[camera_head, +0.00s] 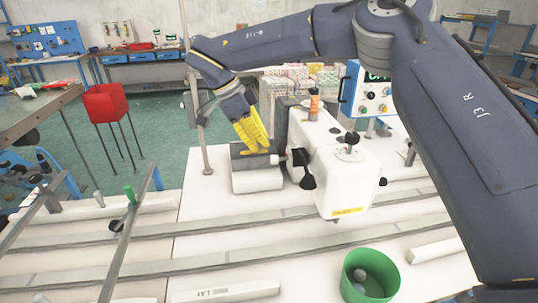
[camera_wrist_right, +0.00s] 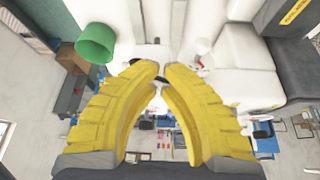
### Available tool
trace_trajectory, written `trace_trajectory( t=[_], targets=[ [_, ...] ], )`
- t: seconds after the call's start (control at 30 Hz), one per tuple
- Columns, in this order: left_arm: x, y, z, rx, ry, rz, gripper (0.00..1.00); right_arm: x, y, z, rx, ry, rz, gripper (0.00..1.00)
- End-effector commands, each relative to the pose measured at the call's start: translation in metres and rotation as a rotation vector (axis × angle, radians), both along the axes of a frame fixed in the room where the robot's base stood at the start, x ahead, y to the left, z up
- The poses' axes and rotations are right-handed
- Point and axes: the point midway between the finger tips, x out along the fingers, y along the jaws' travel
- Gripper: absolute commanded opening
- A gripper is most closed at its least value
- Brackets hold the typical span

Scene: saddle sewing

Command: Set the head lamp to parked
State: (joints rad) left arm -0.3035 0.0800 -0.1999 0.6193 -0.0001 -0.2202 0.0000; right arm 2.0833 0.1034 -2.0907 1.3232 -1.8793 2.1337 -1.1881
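The white sewing machine (camera_head: 345,170) stands on the white table, with black knobs (camera_head: 308,182) on its left side. I cannot pick out with certainty which part is the head lamp. My right gripper (camera_head: 257,147) has yellow fingers and points down beside the machine's left side, above a white block with a grey top (camera_head: 257,178). In the right wrist view the fingertips of this gripper (camera_wrist_right: 161,70) are close together with a narrow gap. I cannot tell whether a small part lies between them. My left gripper is not in view.
A green cup (camera_head: 370,277) with balls in it stands at the front right; it also shows in the wrist view (camera_wrist_right: 96,43). A control box (camera_head: 371,94) stands behind the machine. Long grey rails (camera_head: 230,236) cross the table. A red bin (camera_head: 105,102) stands at the left.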

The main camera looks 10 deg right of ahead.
Motion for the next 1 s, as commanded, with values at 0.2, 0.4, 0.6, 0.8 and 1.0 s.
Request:
trace_trajectory(
  t=[0.2, 0.4, 0.6, 0.8, 1.0],
  targets=[
    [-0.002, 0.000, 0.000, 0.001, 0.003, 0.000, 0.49, -0.001, -0.011, -0.021, -0.001, 0.004, -0.005, 0.00],
    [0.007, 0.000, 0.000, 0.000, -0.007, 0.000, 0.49, -0.003, -0.027, -0.053, 0.000, 0.005, -0.004, 0.00],
    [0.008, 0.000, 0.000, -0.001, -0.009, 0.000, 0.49, -0.005, -0.042, -0.084, -0.001, 0.002, -0.004, 0.00],
    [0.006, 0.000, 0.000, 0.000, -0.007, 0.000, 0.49, -0.007, -0.064, -0.085, -0.001, 0.000, -0.005, 0.00],
    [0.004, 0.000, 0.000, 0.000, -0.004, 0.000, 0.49, -0.009, -0.078, -0.082, 0.000, 0.000, -0.002, 0.00]
  ],
)
